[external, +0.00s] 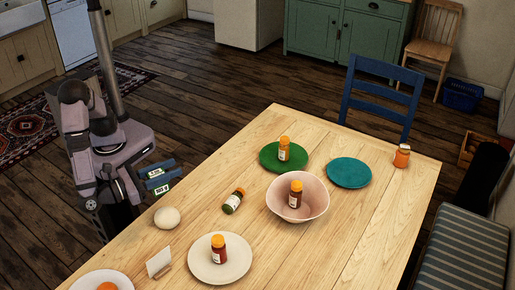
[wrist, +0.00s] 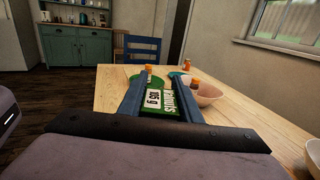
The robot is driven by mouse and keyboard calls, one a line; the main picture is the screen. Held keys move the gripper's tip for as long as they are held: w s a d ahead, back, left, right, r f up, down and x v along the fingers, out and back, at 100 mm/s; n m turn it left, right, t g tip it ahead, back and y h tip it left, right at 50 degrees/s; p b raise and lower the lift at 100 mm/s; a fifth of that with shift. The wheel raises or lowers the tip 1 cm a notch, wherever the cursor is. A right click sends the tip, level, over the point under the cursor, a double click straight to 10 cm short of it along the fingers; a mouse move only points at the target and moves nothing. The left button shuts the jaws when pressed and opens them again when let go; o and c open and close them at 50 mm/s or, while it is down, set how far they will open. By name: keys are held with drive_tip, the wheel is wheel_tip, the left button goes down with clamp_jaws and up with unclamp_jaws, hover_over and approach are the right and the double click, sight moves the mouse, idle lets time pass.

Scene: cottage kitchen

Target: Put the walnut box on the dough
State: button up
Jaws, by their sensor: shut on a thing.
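The walnut box is a small green box with white labels (external: 160,189). It also shows in the wrist view (wrist: 153,101), between the two blue fingers of my gripper (wrist: 158,95). My gripper (external: 159,177) is shut on the box and holds it just off the table's left edge in the external view. The dough is a pale round ball (external: 167,217) on the table, in front of the box and apart from it in the external view. I cannot make out the dough in the wrist view.
The wooden table (external: 330,240) carries a pink bowl (external: 312,207) with a jar inside, a green plate (external: 266,158) with a jar, a bare teal plate (external: 349,173) and a cream plate (external: 235,268) with a jar. A white card (external: 159,262) stands near the dough.

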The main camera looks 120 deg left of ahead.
drive_tip(key=shift+f, duration=4.55)
drive_tip(key=shift+f, duration=0.2)
drive_tip(key=o, duration=1.1)
drive_tip(key=shift+r, duration=0.15)
drive_tip(key=shift+r, duration=0.1)
drive_tip(key=b+v, duration=0.2)
drive_tip(key=v, duration=1)
drive_tip(key=shift+b, duration=0.35)
